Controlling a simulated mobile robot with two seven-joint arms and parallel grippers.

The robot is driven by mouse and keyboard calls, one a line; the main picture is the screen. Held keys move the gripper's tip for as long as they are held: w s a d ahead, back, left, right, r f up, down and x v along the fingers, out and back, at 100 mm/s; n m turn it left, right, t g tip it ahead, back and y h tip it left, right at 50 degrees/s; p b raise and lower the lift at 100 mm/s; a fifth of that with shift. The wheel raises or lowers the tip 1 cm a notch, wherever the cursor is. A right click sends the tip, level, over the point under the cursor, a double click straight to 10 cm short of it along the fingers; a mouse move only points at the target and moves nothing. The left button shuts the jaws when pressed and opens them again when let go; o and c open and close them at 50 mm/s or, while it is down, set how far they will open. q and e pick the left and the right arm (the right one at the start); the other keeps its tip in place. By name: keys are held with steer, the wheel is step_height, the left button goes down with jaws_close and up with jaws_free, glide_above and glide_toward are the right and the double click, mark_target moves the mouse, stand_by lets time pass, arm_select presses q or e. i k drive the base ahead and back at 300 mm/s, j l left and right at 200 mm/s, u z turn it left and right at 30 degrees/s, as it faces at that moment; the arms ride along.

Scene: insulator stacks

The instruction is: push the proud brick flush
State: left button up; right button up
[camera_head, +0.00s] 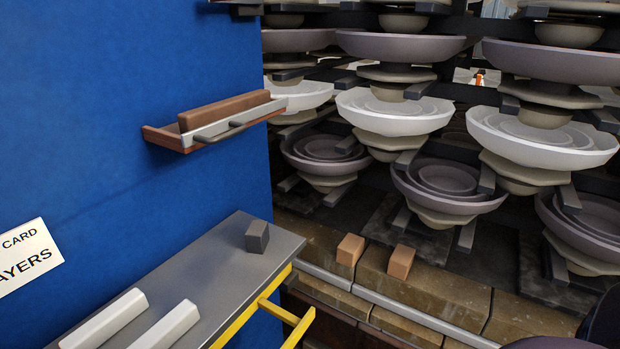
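Two small orange-brown bricks, a left one (350,249) and a right one (401,262), stand apart on a ledge of larger brown blocks (430,296) at the lower middle. A longer brown brick (225,109) lies in a small wall tray (160,137) with a pale front edge on the blue panel, and rises above that edge. I cannot tell for sure which brick is the proud one. Neither of my grippers shows in this view.
A grey shelf (215,278) with a yellow rail (285,311) holds a dark block (257,237) and two pale bars (105,319). A blue panel (100,100) fills the left. Stacked insulator discs (393,112) crowd the right. A dark rounded shape enters at bottom right.

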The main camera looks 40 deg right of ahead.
mark_target(350, 250)
steer(key=k+z, duration=0.2)
steer(key=z, duration=0.25)
steer(key=k+l+z, duration=0.15)
steer(key=z, duration=0.3)
steer(key=i+l+z, duration=0.45)
steer(key=k+j, duration=0.1)
